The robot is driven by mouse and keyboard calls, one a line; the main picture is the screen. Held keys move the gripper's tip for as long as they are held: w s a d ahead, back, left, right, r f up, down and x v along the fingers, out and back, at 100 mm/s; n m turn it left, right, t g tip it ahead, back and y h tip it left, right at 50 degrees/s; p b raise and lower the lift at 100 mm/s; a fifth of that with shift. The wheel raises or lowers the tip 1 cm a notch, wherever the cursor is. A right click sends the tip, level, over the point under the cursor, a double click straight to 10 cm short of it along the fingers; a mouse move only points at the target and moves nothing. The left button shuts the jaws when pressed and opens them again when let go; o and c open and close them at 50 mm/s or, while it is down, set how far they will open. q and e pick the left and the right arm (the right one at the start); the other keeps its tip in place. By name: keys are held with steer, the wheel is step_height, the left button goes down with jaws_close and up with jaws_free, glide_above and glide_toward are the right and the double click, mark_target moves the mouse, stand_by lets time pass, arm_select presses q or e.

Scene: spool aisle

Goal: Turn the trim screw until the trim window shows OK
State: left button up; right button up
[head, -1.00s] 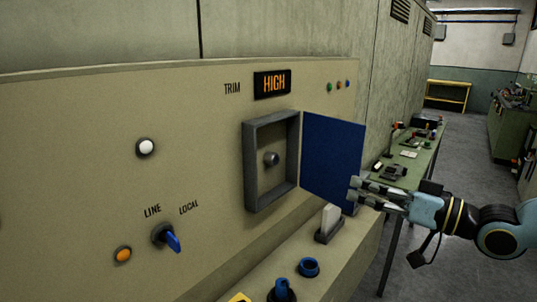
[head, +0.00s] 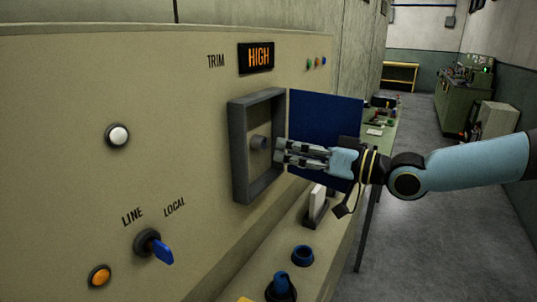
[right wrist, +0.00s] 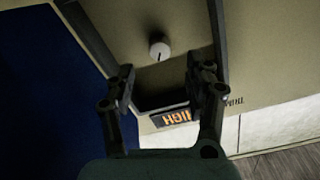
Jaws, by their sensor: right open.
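The trim window (head: 256,57) reads HIGH in orange letters. Below it, a grey frame (head: 241,150) surrounds a recess, and its blue door (head: 325,112) stands open to the right. The trim screw (head: 258,142) is a small grey round knob inside the recess. My right gripper (head: 279,152) is open and empty at the right edge of the frame, pointing left at the screw, apart from it. In the right wrist view the screw (right wrist: 159,50) with a dark slot line shows ahead, between and beyond the open fingers. The left gripper is not in view.
A LINE/LOCAL switch (head: 153,246) with a blue handle, a white button (head: 118,136) and an orange button (head: 99,276) are on the panel. A ledge below holds a white switch (head: 317,205) and a blue ring (head: 303,256). The aisle floor (head: 425,220) is clear.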

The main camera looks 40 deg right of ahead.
mark_target(265, 144)
steer(key=b+x, duration=0.1)
steer(key=x, duration=0.1)
steer(key=b+x, duration=0.1)
steer(key=x, duration=0.1)
steer(key=shift+w+a+f+b, duration=0.1)
steer(key=shift+w+f+b, duration=0.1)
steer(key=shift+w+b, duration=0.15)
steer(key=shift+w+a+r, duration=0.15)
steer(key=shift+w, duration=0.35)
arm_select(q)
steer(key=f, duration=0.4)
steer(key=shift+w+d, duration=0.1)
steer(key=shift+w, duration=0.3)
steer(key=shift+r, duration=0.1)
arm_select(e)
jaws_close()
steer(key=n+p, duration=0.1)
steer(key=n, duration=0.1)
steer(key=shift+r+n, duration=0.15)
steer(key=shift+n, duration=0.25)
steer(key=n, duration=0.2)
steer(key=shift+n+p, duration=0.4)
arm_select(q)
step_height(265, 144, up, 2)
